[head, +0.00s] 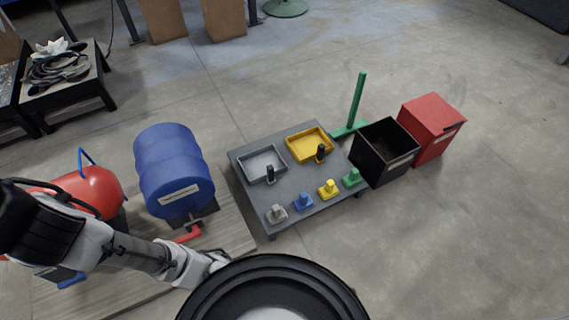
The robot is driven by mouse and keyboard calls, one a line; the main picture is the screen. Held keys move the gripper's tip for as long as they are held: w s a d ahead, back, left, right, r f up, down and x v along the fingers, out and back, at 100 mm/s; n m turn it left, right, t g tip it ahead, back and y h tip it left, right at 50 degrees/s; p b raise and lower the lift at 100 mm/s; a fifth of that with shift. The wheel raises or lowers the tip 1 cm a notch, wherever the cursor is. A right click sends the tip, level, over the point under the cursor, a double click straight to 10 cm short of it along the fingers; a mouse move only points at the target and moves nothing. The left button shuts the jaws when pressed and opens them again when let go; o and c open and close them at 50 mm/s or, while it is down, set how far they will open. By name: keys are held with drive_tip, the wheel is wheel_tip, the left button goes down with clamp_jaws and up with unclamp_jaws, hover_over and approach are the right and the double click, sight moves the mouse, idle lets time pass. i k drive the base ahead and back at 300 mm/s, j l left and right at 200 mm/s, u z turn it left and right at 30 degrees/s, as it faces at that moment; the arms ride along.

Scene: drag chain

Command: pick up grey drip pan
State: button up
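The grey drip pan (262,163) is a shallow grey tray with a short black upright handle on its front edge. It lies on the back left of the low dark grey platform (322,192) in the head view. A yellow pan (309,145) of similar shape lies to its right. My arm reaches in from the left, and its end, my gripper (215,262), is low and to the left of the platform, well apart from the grey pan. The fingers are too small and partly hidden to tell their state.
A grey block (276,213), a blue one (303,202), a yellow one (329,188) and a green one (352,177) line the platform's front. A blue barrel (172,170) and red tank (90,194) stand left. A black bin (383,152) and red bin (432,127) stand right.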

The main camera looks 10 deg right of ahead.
sight(258, 165)
drive_tip(key=u, duration=0.45)
drive_tip(key=i+l+u, duration=0.1)
drive_tip(key=l+u, duration=0.15)
drive_tip(key=i+l+u, duration=0.1)
drive_tip(key=l+u, duration=0.15)
drive_tip(key=i+l+u, duration=0.1)
drive_tip(key=l+u, duration=0.15)
drive_tip(key=i+l+u, duration=0.15)
drive_tip(key=l, duration=0.8)
drive_tip(key=l+u, duration=0.1)
drive_tip(key=l, duration=0.85)
